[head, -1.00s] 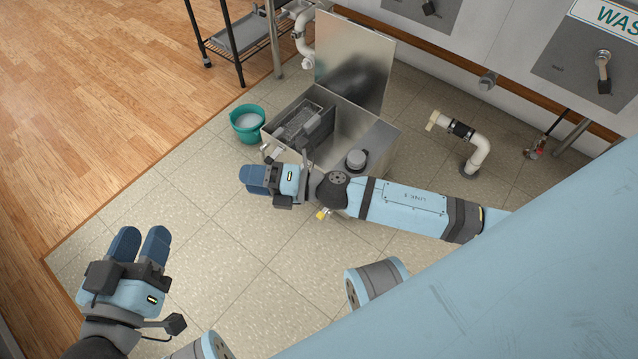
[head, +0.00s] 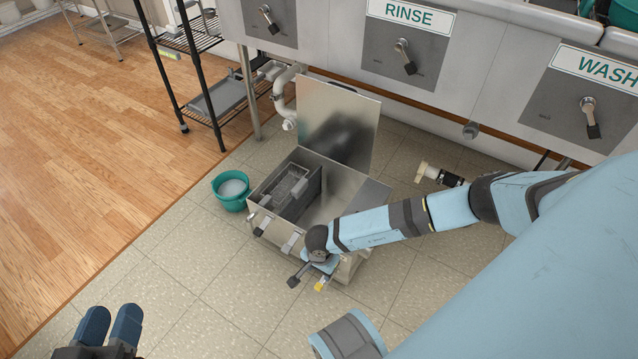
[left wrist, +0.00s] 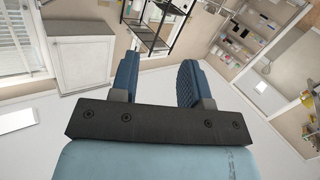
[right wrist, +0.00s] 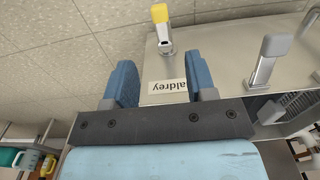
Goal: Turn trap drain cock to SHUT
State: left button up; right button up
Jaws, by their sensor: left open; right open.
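The open metal trap box (head: 340,192) stands on the tiles with its lid (head: 335,125) raised. Grey-handled levers (head: 290,243) are on its front wall, and a yellow-tipped one (head: 321,284) shows lower down, by my right gripper. My right gripper (head: 318,265) is at the box's front right, its fingers largely hidden by my arm. In the right wrist view it is open and empty (right wrist: 162,82), facing a label (right wrist: 167,87) on the metal, with the yellow-tipped lever (right wrist: 160,15) and a grey-handled lever (right wrist: 275,48) beyond. My left gripper (head: 112,328) is open and empty, far from the box.
A teal bucket (head: 231,190) with pale contents stands left of the box. A wire rack (head: 190,75) is behind it. Tiles in front are clear.

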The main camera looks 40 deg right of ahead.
aim_at(320, 284)
notch_tip(320, 284, down, 10)
jog(key=b, duration=0.4)
jog(key=shift+r, duration=0.1)
jog(key=shift+f, duration=0.3)
pick_arm(q)
jog(key=w+a+m+t, duration=0.1)
jog(key=m, duration=0.1)
jog(key=w+r+m+t+h, duration=0.1)
jog(key=shift+w+a+r+m, duration=0.15)
jog(key=shift+w+a+m, duration=0.2)
jog(key=shift+w+m, duration=0.05)
pick_arm(e)
jog(key=c, duration=0.9)
